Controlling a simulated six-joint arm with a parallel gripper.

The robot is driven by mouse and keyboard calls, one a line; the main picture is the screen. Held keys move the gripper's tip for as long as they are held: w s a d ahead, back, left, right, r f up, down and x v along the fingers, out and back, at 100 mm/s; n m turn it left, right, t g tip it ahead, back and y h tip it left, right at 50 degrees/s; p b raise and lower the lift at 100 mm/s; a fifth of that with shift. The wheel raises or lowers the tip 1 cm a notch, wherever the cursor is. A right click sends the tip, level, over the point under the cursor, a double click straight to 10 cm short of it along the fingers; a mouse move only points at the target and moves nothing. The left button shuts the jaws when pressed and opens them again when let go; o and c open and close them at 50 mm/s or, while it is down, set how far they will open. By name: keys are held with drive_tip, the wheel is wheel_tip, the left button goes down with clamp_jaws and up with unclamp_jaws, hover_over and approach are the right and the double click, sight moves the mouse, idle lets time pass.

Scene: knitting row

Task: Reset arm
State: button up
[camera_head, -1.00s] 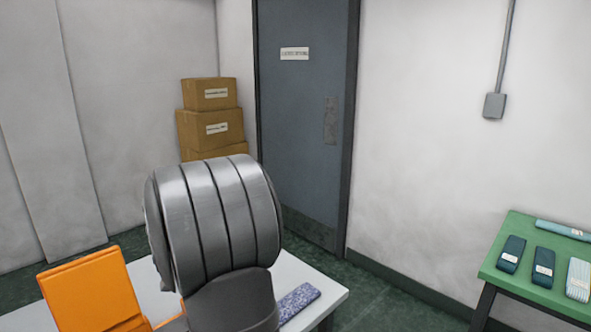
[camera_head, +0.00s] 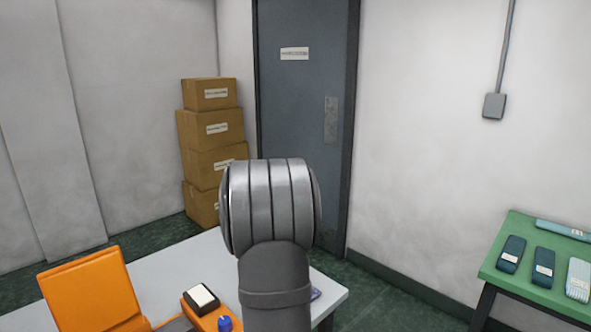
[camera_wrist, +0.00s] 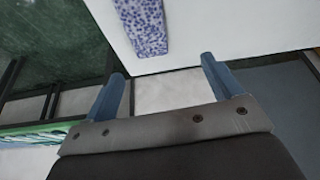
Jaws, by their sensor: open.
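My gripper (camera_wrist: 160,90) shows in the wrist view with its two blue fingers wide apart and nothing between them. In the head view my grey arm link stands in front of the white table, and the gripper itself is hidden. A purple-speckled flat piece (camera_wrist: 142,25) lies on the white table (camera_wrist: 195,28), beyond the fingertips in the wrist view and apart from them. In the head view only a sliver of that piece (camera_head: 316,294) shows beside my arm.
On the white table (camera_head: 185,262) are an orange upright panel (camera_head: 90,290), an orange block with a dark, white-topped item (camera_head: 203,298), and a blue knob (camera_head: 225,324). A green table (camera_head: 497,268) with several folded textiles stands at right. Cardboard boxes (camera_head: 212,130) are stacked by the door (camera_head: 300,110).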

drive_tip(key=shift+w+d+f, duration=0.1)
drive_tip(key=shift+w+d, duration=0.15)
drive_tip(key=shift+d, duration=0.35)
drive_tip(key=shift+w+d+f, duration=0.1)
drive_tip(key=shift+w+d, duration=0.15)
drive_tip(key=shift+d, duration=0.35)
drive_tip(key=shift+w+d+f, duration=0.1)
drive_tip(key=shift+w+d, duration=0.15)
drive_tip(key=shift+d, duration=0.35)
